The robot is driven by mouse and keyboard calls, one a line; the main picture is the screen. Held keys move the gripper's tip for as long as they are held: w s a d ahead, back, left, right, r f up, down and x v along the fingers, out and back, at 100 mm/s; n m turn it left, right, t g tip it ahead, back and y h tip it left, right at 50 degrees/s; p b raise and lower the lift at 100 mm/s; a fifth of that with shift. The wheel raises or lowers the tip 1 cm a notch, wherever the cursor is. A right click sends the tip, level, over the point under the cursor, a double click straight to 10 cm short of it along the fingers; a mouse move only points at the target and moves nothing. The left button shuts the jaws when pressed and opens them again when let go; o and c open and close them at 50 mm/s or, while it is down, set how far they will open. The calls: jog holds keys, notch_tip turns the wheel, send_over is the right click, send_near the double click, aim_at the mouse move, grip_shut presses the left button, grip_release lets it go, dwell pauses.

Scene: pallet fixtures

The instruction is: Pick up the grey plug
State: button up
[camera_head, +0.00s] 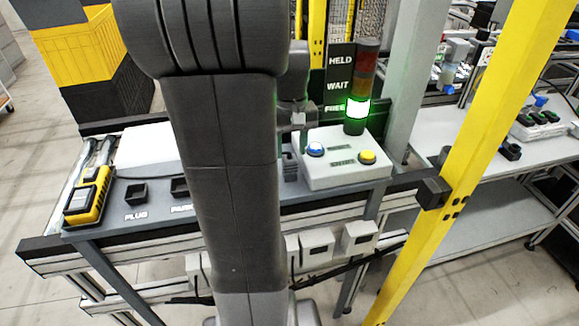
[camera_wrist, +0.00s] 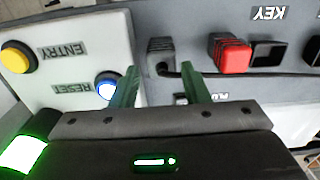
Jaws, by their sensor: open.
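A dark grey block, which looks like the grey plug (camera_wrist: 160,50), stands beside the white button box in the wrist view. A dark cable seems to run from it to the right. My gripper (camera_wrist: 158,68) is open, its two green fingers apart and nothing between them. The block lies just beyond the fingertips, roughly in line with the gap. In the head view a dark grey piece (camera_head: 290,166) shows beside the button box, partly hidden by my arm. An empty-looking black holder (camera_head: 136,193) stands above the PLUG label at the left.
The white button box (camera_head: 345,172) has a blue and a yellow button; a stack light (camera_head: 358,110) glows green behind it. A red block (camera_wrist: 231,55) stands near black holders (camera_wrist: 268,54). A yellow device (camera_head: 88,196) lies at the bench's left end. A yellow post (camera_head: 480,130) stands right.

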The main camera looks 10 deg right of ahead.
aim_at(290, 157)
notch_tip(290, 157, down, 5)
jog(key=shift+w+a+r+p, duration=0.1)
jog(key=shift+w+r+p, duration=0.1)
jog(key=shift+p, duration=0.15)
jog(key=c, duration=0.8)
jog(key=shift+o, duration=0.2)
